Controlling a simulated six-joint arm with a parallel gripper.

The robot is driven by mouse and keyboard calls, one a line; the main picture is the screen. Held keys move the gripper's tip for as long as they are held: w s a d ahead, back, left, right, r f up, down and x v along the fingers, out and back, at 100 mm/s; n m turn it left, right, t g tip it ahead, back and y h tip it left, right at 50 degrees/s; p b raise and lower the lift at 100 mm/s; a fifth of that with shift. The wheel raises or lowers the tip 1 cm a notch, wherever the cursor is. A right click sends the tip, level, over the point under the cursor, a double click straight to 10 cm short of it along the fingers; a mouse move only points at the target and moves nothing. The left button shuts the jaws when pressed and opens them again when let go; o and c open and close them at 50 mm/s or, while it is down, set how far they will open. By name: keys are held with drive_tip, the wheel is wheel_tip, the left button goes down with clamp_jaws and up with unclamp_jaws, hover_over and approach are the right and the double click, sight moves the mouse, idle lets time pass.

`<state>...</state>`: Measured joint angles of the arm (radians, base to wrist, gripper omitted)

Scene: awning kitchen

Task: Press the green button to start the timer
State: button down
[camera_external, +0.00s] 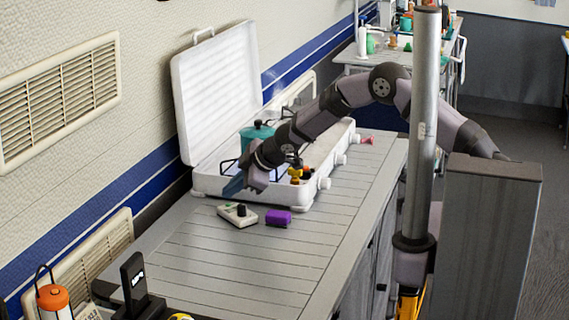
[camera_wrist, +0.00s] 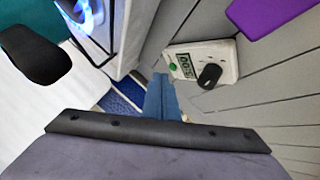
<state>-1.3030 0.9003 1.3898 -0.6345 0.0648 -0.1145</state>
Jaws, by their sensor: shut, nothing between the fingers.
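The timer (camera_wrist: 212,58) is a small cream box lying on the slatted counter, with a dark display, a black knob (camera_wrist: 209,76) and a green button (camera_wrist: 173,66) at its left end in the wrist view. In the external view the timer (camera_external: 237,214) lies in front of the white stove case. My gripper (camera_wrist: 160,82) is shut and empty, its blue fingers together. In the wrist view the fingertips appear just below and left of the green button. In the external view my gripper (camera_external: 233,187) is above and left of the timer, apart from it.
A purple block (camera_external: 278,217) lies right of the timer. The open white camp stove (camera_external: 262,190) stands behind, holding a teal pot (camera_external: 257,134); a blue flame (camera_wrist: 88,14) shows near my gripper. The counter front is clear up to a black device (camera_external: 134,284).

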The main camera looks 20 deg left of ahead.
drive_tip(key=shift+f, duration=0.2)
drive_tip(key=shift+f+b, duration=0.25)
drive_tip(key=shift+b, duration=0.25)
drive_tip(key=shift+f+b, duration=0.35)
idle(0.6)
drive_tip(key=shift+r, duration=0.15)
drive_tip(key=shift+r+p, duration=0.65)
drive_tip(key=shift+p, duration=0.1)
wheel_tip(320, 180, up, 5)
drive_tip(key=p, duration=0.5)
idle(0.4)
idle(0.6)
